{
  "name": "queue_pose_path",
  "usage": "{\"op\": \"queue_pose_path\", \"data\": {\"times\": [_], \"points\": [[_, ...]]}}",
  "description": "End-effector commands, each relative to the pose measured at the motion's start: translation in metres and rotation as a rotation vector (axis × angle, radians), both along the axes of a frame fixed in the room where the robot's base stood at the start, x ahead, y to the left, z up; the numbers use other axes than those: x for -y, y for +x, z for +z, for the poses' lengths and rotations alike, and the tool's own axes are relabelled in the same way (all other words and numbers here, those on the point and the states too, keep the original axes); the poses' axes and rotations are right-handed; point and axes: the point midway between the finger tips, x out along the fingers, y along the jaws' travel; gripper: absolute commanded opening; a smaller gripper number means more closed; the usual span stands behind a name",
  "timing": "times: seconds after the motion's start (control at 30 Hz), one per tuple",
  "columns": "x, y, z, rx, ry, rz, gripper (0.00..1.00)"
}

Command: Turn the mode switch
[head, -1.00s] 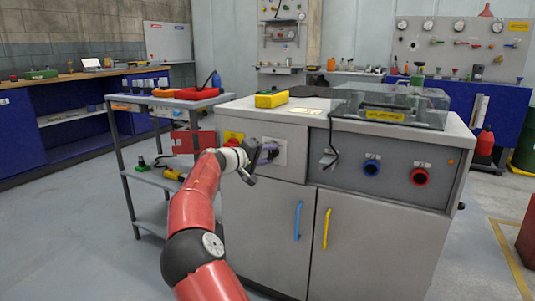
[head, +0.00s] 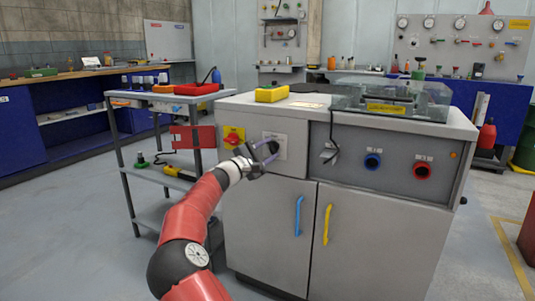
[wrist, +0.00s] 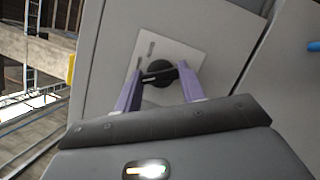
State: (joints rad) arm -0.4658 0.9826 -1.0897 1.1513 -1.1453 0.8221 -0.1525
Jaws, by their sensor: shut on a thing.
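The mode switch is a black rotary knob with a bar handle on a light plate (wrist: 178,52), and it shows in the middle of the wrist view (wrist: 158,73). In the head view its plate (head: 281,151) is on the upper left front of the grey cabinet (head: 270,203). My gripper (head: 270,148) is at the plate and partly covers the knob there. In the wrist view its two purple fingers (wrist: 160,75) are on either side of the knob, shut on the bar handle. Small marks on the plate are too blurred to read.
A yellow plate with a red knob (head: 233,137) is just left of the switch. A grey trolley (head: 125,165) stands left of the cabinet.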

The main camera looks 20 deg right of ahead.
Motion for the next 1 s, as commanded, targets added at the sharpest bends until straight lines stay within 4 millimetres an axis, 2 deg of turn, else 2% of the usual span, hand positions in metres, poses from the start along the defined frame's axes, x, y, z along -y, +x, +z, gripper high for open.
{"op": "queue_pose_path", "data": {"times": [0.4, 0.97, 1.0], "points": [[0.0001, -0.0004, -0.0027, -0.153, -0.117, 0.001, 0.17], [0.0005, -0.0006, -0.0024, -0.174, -0.133, 0.0, 0.17], [0.0005, -0.0006, -0.0024, -0.173, -0.133, 0.0, 0.44]]}}
